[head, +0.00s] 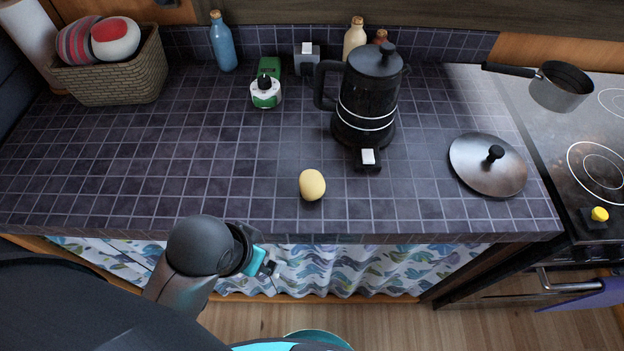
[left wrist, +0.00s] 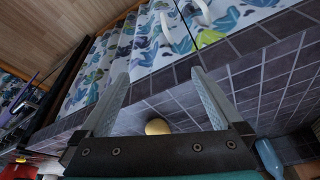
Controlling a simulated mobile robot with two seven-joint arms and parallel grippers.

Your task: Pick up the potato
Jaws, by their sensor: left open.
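The yellow potato (head: 312,185) lies on the dark tiled counter (head: 220,150), near its front edge. It also shows in the left wrist view (left wrist: 157,127), partly hidden behind the gripper's mount. My left gripper (head: 268,268) is in front of the counter edge, to the left of the potato and apart from it. Its two grey fingers (left wrist: 160,74) are spread apart with nothing between them. My right gripper is in neither view.
A black kettle (head: 368,100) stands behind and right of the potato. A lid (head: 473,168) lies right, beside the stove (head: 590,130) with a saucepan (head: 556,92). A basket (head: 115,80), a blue bottle (head: 223,45) and a green-white item (head: 265,92) stand behind. The counter's left-middle is clear.

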